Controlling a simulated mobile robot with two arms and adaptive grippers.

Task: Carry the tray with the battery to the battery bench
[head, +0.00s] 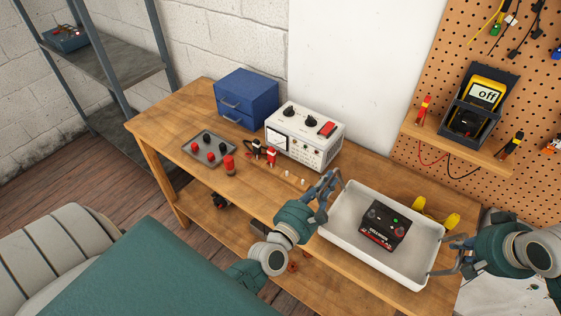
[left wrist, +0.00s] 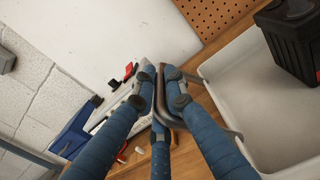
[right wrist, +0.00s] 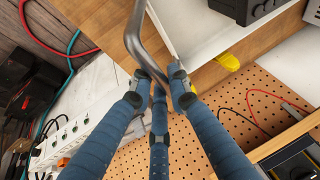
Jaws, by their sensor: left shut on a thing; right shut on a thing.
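A white tray (head: 349,212) with metal end handles is at the right end of the wooden bench (head: 255,196). A black battery (head: 384,226) with a red-marked label stands inside it, and its dark case also shows in the left wrist view (left wrist: 294,42). My left gripper (head: 323,196) is shut on the tray's left handle, seen between the blue fingers in the left wrist view (left wrist: 160,88). My right gripper (head: 452,257) is shut on the right handle, a curved bar in the right wrist view (right wrist: 136,38). I cannot tell whether the tray touches the bench.
Yellow objects (head: 436,212) lie behind the tray. A white power supply (head: 305,138), a blue drawer box (head: 246,98) and a small grey tray (head: 208,149) with red and black knobs stand further left. A pegboard (head: 425,75) with a meter (head: 482,105) is behind.

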